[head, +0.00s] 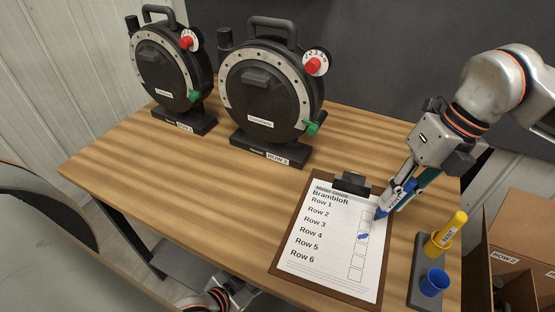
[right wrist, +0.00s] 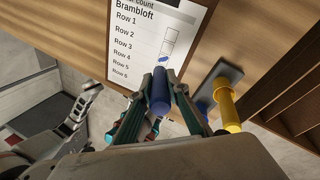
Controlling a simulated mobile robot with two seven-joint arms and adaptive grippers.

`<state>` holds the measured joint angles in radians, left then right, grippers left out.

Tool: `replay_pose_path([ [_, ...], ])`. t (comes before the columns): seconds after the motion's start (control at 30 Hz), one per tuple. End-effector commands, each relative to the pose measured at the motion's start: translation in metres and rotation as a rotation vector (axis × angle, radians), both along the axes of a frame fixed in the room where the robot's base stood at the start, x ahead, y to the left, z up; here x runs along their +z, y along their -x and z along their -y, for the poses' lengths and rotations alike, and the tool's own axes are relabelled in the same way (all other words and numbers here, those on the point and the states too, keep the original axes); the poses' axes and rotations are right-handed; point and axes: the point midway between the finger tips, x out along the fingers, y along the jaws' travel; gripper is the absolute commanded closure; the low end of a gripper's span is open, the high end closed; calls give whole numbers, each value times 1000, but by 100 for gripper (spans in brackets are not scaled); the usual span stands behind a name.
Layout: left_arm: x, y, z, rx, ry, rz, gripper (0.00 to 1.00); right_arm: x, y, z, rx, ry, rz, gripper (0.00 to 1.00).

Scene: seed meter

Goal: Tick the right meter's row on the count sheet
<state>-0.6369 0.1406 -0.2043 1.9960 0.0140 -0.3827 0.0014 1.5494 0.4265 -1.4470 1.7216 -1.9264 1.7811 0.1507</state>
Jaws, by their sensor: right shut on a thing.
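The count sheet (head: 325,262) lies on a brown clipboard (head: 281,262), with Rows 1 to 6 and a column of boxes. A blue mark (head: 363,237) shows in the Row 3 box; the other boxes look blank. My right gripper (head: 398,194) is shut on a blue marker (head: 383,209), its tip pointing down beside the upper boxes. I cannot tell whether the tip touches the paper. The marker (right wrist: 160,95) also shows in the right wrist view. The right meter (head: 262,90) has a label (head: 277,159) that appears to read Row 3.
The left meter (head: 168,65) stands beside the right one. A holder (head: 418,290) at the table's right edge has a yellow marker (head: 452,228) upright and an empty blue cup (head: 434,283). Cardboard boxes (head: 520,235) stand right of the table. The table's middle is clear.

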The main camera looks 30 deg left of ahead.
Motion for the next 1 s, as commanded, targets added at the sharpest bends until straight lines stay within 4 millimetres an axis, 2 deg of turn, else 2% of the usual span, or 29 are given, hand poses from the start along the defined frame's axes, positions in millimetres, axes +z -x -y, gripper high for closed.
replay_pose_path([
  [0.77, 2, -1, 0, 0, 0, 3, 60, 0, 1, 0, 0, 2, 5, 100],
  [1.0, 5, 1, 1, 2, 10, -4, 60, 0, 8, -7, -15, 23, 126, 100],
])
